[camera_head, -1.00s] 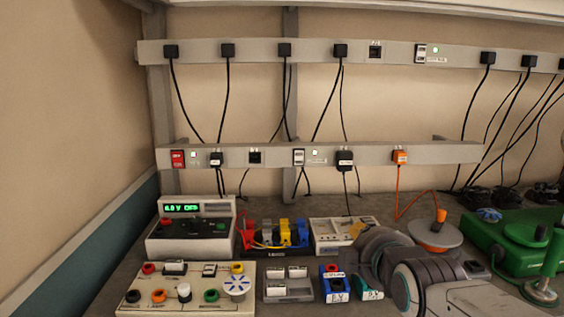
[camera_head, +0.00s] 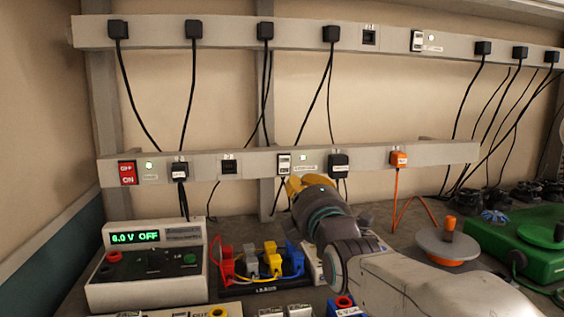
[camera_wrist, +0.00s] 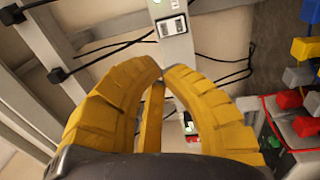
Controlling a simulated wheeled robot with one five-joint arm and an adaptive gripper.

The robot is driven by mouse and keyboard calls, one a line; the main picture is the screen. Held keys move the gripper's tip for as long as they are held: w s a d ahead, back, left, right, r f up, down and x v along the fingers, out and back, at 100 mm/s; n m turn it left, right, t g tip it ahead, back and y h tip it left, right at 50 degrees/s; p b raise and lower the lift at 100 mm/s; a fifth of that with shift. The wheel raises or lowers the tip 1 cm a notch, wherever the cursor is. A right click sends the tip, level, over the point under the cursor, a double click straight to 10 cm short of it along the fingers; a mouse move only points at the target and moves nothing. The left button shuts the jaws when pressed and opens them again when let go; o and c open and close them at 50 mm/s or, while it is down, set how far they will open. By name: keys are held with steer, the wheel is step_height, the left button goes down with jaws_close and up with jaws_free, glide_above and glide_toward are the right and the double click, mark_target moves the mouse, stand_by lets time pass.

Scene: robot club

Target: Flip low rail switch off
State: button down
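The low rail (camera_head: 370,157) runs along the wall. It carries a white rocker switch (camera_head: 284,164) near its middle, with a lit green lamp (camera_head: 303,157) to the right of it. At the rail's left end is a red switch (camera_head: 128,173), also with a lit lamp (camera_head: 149,164). My yellow gripper (camera_head: 297,184) is just below and in front of the white switch. In the wrist view the white switch (camera_wrist: 171,27) lies beyond the fingertips, with a visible gap. The curved fingers (camera_wrist: 160,70) come together at their tips with nothing seen between them.
A black plug (camera_head: 339,166) sits right of the white switch and an outlet (camera_head: 229,168) left of it. Cables hang below the rail. A power supply (camera_head: 150,285) and a board with coloured blocks (camera_head: 262,283) stand on the bench below.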

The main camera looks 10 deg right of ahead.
mark_target(284, 157)
steer(key=w+p, duration=0.1)
steer(key=w, duration=0.3)
steer(key=w+r, duration=0.1)
steer(key=w, duration=0.4)
steer(key=w+p, duration=0.1)
steer(key=w, duration=0.3)
steer(key=shift+w+r+p, duration=0.3)
steer(key=shift+w+r, duration=0.05)
steer(key=shift+w, duration=0.05)
steer(key=shift+w+r+p, duration=0.1)
steer(key=shift+r+p, duration=0.1)
steer(key=shift+p, duration=0.25)
steer(key=shift+w+r+g+p, duration=0.2)
steer(key=shift+w+g+p, duration=0.2)
steer(key=shift+p, duration=0.55)
steer(key=shift+s+f+b, duration=0.1)
steer(key=shift+f+b, duration=0.2)
steer(key=shift+b, duration=0.05)
